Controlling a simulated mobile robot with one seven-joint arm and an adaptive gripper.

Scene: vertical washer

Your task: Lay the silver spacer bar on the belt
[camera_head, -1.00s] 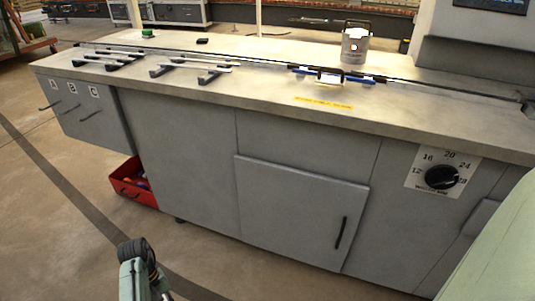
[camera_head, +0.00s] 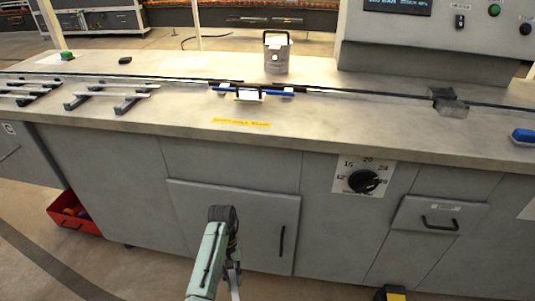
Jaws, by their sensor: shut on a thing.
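My gripper (camera_head: 232,268) hangs low in front of the cabinet, at the bottom middle, small and partly hidden by my arm. It is shut on a thin pale bar, which looks like the silver spacer bar (camera_head: 235,287); only a short piece shows, pointing down out of the picture. The belt (camera_head: 395,98) is a long dark strip running left to right along the worktop. My gripper is well below and in front of it.
Racks (camera_head: 112,97) holding silver bars stand at the worktop's left. A silver canister (camera_head: 276,58) stands behind the belt. A dark and grey block (camera_head: 449,103) sits on the belt at right. The front worktop is mostly clear. A red bin (camera_head: 75,212) is on the floor.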

